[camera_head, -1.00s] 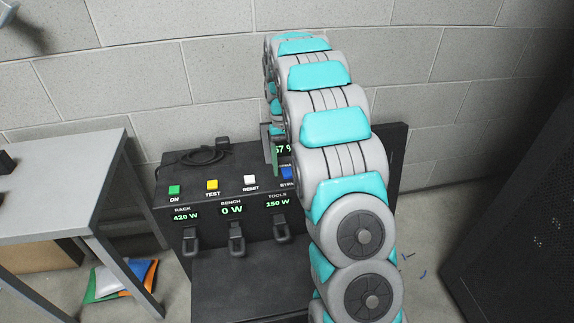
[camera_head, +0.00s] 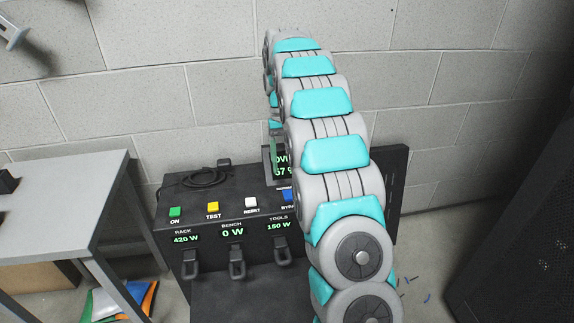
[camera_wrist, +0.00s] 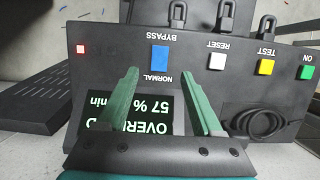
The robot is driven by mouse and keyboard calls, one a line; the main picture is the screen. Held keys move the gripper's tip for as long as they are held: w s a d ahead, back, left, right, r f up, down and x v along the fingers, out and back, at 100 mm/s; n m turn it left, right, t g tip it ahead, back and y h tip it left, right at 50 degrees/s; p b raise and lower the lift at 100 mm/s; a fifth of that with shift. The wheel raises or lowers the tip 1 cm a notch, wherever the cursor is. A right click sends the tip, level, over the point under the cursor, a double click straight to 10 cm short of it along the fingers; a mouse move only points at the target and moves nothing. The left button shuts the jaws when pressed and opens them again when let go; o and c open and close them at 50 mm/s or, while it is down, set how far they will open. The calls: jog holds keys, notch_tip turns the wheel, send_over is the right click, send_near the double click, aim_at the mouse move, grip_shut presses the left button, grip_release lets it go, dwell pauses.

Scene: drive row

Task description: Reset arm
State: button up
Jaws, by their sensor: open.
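The black console (camera_head: 225,198) stands against the block wall. It carries a green ON button (camera_head: 175,212), a yellow TEST button (camera_head: 213,207), a white RESET button (camera_head: 251,202) and a blue BYPASS/NORMAL switch (camera_wrist: 160,57). The display (camera_wrist: 128,118) shows part of "OVERL" and "57 %". My gripper (camera_wrist: 158,72) is open and empty, its two green fingers spread in the wrist view, above the console near the display and blue switch. No contact shows. In the head view my own arm hides most of it and the console's right part.
Three levers sit under readings RACK 420 W, BENCH 0 W and TOOLS 150 W; the bench lever (camera_head: 237,262) is in the middle. A coiled black cable (camera_head: 205,177) lies on top. A grey table (camera_head: 65,195) stands left, a dark cabinet (camera_head: 520,240) right.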

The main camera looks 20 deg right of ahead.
dwell(0.3)
jog(key=s+a+r, duration=0.3)
jog(key=s+a, duration=0.1)
jog(key=s, duration=0.4)
jog(key=s+a+r, duration=0.3)
jog(key=s+r, duration=0.1)
jog(key=s, duration=0.5)
jog(key=s+a+f+n, duration=0.1)
jog(key=s+a+f, duration=0.1)
jog(key=s, duration=0.9)
jog(key=s+a+f+n+t+p, duration=0.1)
jog(key=s+a+f, duration=0.2)
jog(key=s, duration=0.9)
jog(key=shift+s+t+h, duration=0.15)
jog(key=shift+t+h, duration=0.15)
